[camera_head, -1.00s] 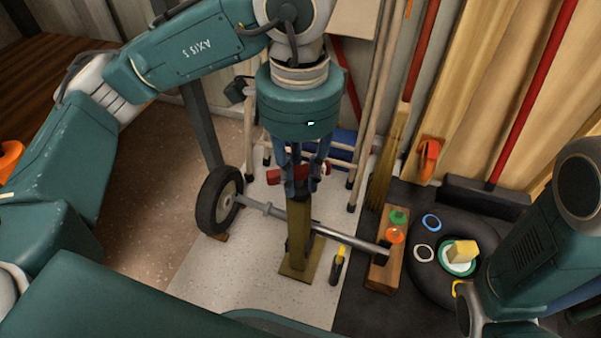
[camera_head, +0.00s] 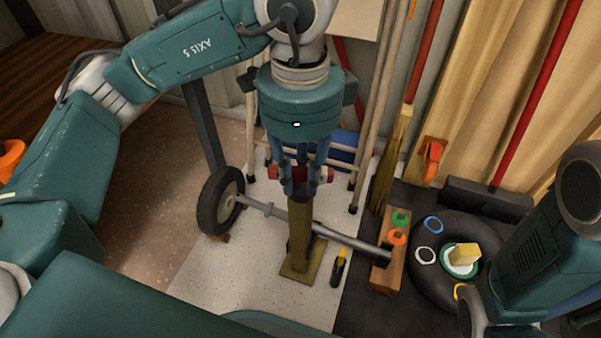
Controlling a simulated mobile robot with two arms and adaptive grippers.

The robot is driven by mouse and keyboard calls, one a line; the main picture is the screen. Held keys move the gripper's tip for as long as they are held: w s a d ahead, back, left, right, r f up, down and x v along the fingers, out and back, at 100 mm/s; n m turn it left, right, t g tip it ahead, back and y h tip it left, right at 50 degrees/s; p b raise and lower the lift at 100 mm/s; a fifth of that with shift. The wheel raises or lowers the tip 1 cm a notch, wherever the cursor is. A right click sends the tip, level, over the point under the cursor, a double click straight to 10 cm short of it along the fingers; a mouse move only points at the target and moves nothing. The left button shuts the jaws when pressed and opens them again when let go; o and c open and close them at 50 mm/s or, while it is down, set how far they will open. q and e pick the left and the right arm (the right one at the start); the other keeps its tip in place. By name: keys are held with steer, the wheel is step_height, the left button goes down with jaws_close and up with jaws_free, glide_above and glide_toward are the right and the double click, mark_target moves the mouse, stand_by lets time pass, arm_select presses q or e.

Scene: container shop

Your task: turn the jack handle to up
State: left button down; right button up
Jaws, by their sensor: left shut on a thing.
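The jack is an olive post (camera_head: 299,233) standing upright on a flat base plate (camera_head: 299,272) on the pale floor. Its red handle (camera_head: 273,173) lies across the top of the post, and its red ends show on both sides of my left gripper. My left gripper (camera_head: 300,188) points down from above and is shut on the handle. The fingers hide the middle of the handle. Of my right arm, links show at the right edge; its gripper is not in view.
A wheel (camera_head: 221,200) stands left of the jack, with a metal bar (camera_head: 340,236) running rightward past the post. A wooden block (camera_head: 387,268) and a black tyre (camera_head: 440,287) lie at the right. Poles and brooms lean behind.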

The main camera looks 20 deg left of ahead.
mark_target(300, 171)
arm_select(q)
steer(key=c, duration=1.5)
jaws_free()
steer(key=shift+r, duration=0.1)
step_height(300, 171, up, 7)
steer(key=shift+r, duration=0.15)
